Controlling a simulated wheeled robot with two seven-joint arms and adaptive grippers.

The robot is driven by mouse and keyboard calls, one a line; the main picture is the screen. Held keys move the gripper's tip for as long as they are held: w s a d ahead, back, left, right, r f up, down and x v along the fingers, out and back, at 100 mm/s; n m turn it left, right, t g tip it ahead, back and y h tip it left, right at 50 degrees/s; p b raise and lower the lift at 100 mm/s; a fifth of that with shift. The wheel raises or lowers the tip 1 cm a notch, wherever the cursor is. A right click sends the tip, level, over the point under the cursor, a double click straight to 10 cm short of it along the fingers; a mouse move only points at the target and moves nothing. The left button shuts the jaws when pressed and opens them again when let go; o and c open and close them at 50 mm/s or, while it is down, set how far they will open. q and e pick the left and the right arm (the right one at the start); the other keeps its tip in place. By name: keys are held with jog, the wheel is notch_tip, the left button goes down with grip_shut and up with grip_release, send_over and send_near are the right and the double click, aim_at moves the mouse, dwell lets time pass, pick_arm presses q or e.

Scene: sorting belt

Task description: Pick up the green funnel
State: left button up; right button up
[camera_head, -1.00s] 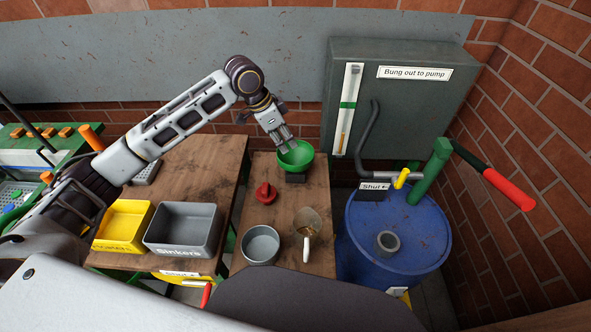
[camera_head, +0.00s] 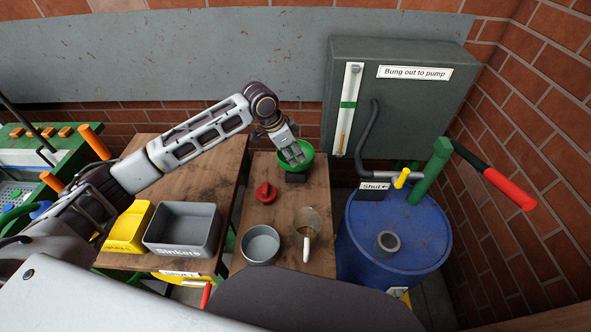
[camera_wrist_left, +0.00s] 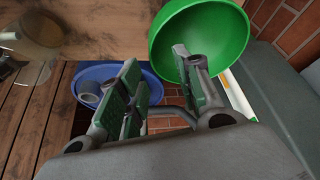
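The funnel's spout is hidden. My right gripper is not in view.
A red knobbed object (camera_head: 266,193), a grey round pan (camera_head: 261,246) and a clear scoop-like vessel (camera_head: 308,222) stand nearer on the table. A blue drum (camera_head: 420,235) with a green-and-red lever stands right. The Sinkers bin (camera_head: 184,247) is left.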

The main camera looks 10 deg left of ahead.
aim_at(303, 169)
pick_arm(q)
jog(key=shift+w+d+f, duration=0.15)
jog(key=shift+f, duration=0.35)
jog(key=shift+f, duration=0.1)
jog(key=shift+x, duration=2.55)
jog(key=shift+d, duration=0.1)
jog(key=shift+c, duration=0.4)
grip_shut()
